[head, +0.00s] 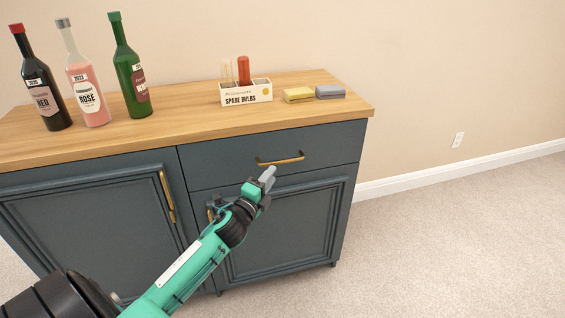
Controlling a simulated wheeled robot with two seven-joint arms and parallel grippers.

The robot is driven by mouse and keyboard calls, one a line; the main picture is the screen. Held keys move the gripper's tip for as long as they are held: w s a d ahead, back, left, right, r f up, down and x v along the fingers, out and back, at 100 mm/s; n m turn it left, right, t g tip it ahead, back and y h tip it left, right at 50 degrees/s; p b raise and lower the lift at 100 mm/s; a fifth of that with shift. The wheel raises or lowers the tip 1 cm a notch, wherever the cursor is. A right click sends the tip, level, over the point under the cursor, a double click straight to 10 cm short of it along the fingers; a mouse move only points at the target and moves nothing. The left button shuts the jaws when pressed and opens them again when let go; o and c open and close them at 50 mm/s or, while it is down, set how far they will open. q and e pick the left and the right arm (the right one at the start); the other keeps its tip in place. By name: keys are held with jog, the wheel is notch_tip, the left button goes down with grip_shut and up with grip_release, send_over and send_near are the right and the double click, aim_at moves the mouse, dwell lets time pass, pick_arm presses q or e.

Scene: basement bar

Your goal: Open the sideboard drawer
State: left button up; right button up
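The sideboard (110,220) is dark blue-grey with a wooden top (180,117). Its drawer (225,155) is at the upper right, and its front looks flush with the body, so it is closed. The drawer has a brass bar handle (281,160). My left gripper (268,175) is in front of the drawer's lower edge, just below and left of the handle's right end. It looks apart from the handle, though the depth gap is hard to judge. The fingers are seen edge-on, so their opening is unclear. My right gripper is not in view.
Red (42,90), rosé (85,85) and green (130,80) bottles stand on the top's left. A spare-bulbs box (246,97) and two sponges (298,95) sit further right. Cupboard doors with brass handles (167,196) are below. Carpet at right is clear.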

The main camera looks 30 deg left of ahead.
aim_at(283, 162)
pick_arm(q)
jog(key=w, duration=0.5)
jog(key=w+r, duration=0.1)
jog(key=w, duration=0.2)
jog(key=shift+a, duration=0.3)
jog(key=shift+c, duration=0.4)
grip_shut()
